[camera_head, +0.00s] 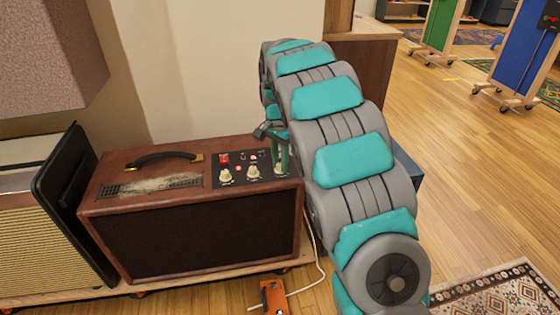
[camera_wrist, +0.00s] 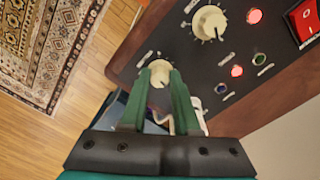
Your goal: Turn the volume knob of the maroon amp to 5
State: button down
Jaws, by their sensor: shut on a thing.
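The maroon amp (camera_head: 190,232) stands on a low wooden platform, with a black control panel on its top right. Several cream knobs sit on the panel; the middle knob (camera_head: 253,172) and the left knob (camera_head: 225,177) are free. My gripper (camera_head: 280,158) reaches down to the right-end knob (camera_head: 281,170). In the wrist view, the green fingers of my gripper (camera_wrist: 160,76) are shut on this knob (camera_wrist: 159,69), one on each side. A larger-looking cream knob (camera_wrist: 209,22) is beside it, untouched. The labels are too blurred to read, and the held knob's pointer is not clear.
A red switch (camera_wrist: 304,18) and a lit red lamp (camera_wrist: 254,16) are on the panel. A black handle (camera_head: 160,158) is on the amp's top. Another amp (camera_head: 45,225) stands close at left. An orange pedal (camera_head: 274,297) with a white cable lies in front.

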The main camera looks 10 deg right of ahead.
aim_at(280, 164)
dwell(0.3)
jog(key=c, duration=0.7)
grip_release()
jog(key=shift+o, duration=0.2)
jog(key=shift+r, duration=0.1)
notch_tip(280, 164, up, 7)
jog(key=shift+w+a+r, duration=0.1)
jog(key=shift+w, duration=0.05)
jog(key=shift+r, duration=0.2)
